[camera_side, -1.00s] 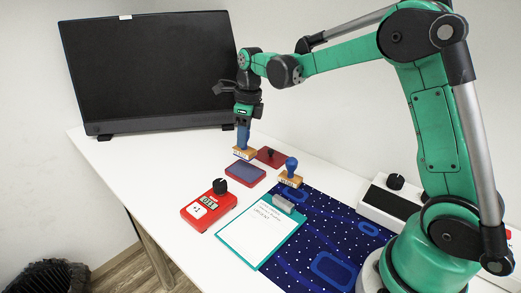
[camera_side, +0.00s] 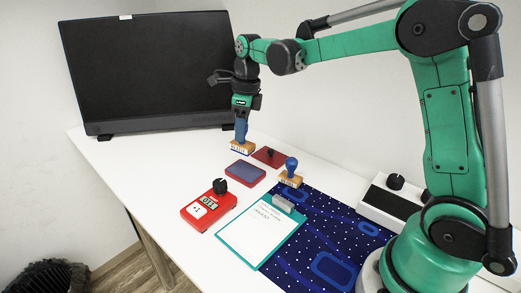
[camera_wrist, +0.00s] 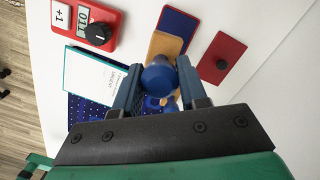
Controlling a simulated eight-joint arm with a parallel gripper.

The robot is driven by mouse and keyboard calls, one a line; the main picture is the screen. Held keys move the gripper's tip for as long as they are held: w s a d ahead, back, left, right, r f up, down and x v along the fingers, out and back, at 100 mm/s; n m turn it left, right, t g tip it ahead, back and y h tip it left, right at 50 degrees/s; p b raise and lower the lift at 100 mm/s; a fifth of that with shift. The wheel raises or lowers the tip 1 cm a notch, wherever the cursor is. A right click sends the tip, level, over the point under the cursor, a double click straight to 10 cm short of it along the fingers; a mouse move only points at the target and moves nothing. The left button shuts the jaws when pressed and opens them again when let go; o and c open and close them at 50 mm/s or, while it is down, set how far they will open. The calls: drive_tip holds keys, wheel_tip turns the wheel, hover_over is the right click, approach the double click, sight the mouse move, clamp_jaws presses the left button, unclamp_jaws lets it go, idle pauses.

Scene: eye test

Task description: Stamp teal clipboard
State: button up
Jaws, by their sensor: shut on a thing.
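My gripper (camera_side: 241,122) is shut on the blue handle of a stamp (camera_side: 242,147) with a wooden base. It holds the stamp roughly upright, apparently above the table, behind the blue ink pad (camera_side: 245,173) in the side view. The wrist view shows the held stamp (camera_wrist: 164,45) between the fingers, its wooden base overlapping the pad (camera_wrist: 178,21) in the picture. The stamp's underside is hidden. The teal clipboard (camera_side: 291,241) lies flat with white paper and a grey clip, partly on a dark blue patterned mat (camera_side: 333,235). The clipboard also shows in the wrist view (camera_wrist: 92,76).
A red lid with a black knob (camera_side: 270,157) lies behind the pad. A red counter (camera_side: 208,209) sits left of the clipboard. A black monitor (camera_side: 150,75) stands at the back.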

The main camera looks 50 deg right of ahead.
drive_tip(key=s+a+f+n, duration=0.2)
drive_tip(key=s+a+n, duration=0.6)
drive_tip(key=s+a, duration=0.4)
drive_tip(key=shift+g+y, duration=0.3)
drive_tip(key=shift+g, duration=0.1)
drive_tip(key=shift+s+d+f, duration=0.15)
drive_tip(key=shift+f, duration=0.6)
drive_tip(key=shift+s+d+f, duration=0.2)
drive_tip(key=shift+f, duration=0.6)
drive_tip(key=shift+s+d+f, duration=0.15)
drive_tip(key=shift+f, duration=0.6)
drive_tip(key=shift+f, duration=0.6)
wheel_tip(320, 180, up, 7)
idle(0.5)
